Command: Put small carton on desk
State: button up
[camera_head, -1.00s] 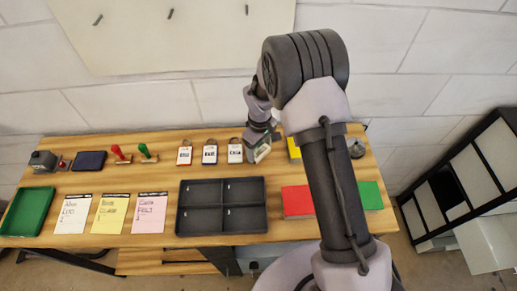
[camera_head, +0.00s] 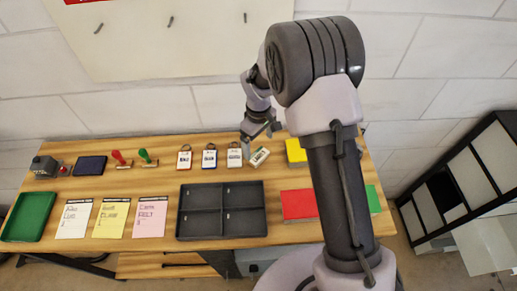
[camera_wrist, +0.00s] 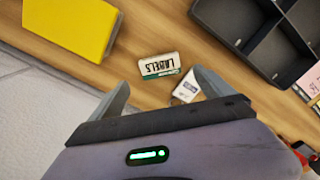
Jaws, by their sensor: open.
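The small carton, white with a green edge and marked LABELS, lies on the wooden desk (camera_head: 165,212). In the head view the carton (camera_head: 259,156) rests tilted at an angle, just right of the tags. In the wrist view the carton (camera_wrist: 161,66) lies between and beyond the fingertips, apart from them. My gripper (camera_head: 258,130) is above and behind the carton. In the wrist view my gripper (camera_wrist: 160,85) is open and empty.
A black divided tray (camera_head: 222,183), a red block (camera_head: 299,205), note sheets (camera_head: 112,218) and stamps (camera_head: 147,157) also occupy the desk.

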jog(key=s+d+r+m+t+y, duration=0.1)
jog(key=s+d+r+m, duration=0.2)
jog(key=r, duration=0.9)
jog(key=s+d+r+m+t, duration=0.1)
jog(key=s+r+m, duration=0.3)
jog(key=r, duration=0.7)
jog(key=s+d+r+m+t, duration=0.1)
jog(key=s+r+m+t, duration=0.1)
jog(key=s, duration=0.7)
jog(key=s+d+r+m+t+y, duration=0.1)
jog(key=s+r+m, duration=0.3)
jog(key=s, duration=0.6)
jog(key=shift+d+r+t+p, duration=0.2)
jog(key=shift+d+t+p, duration=0.2)
jog(key=shift+d, duration=0.1)
jog(key=shift+s, duration=0.1)
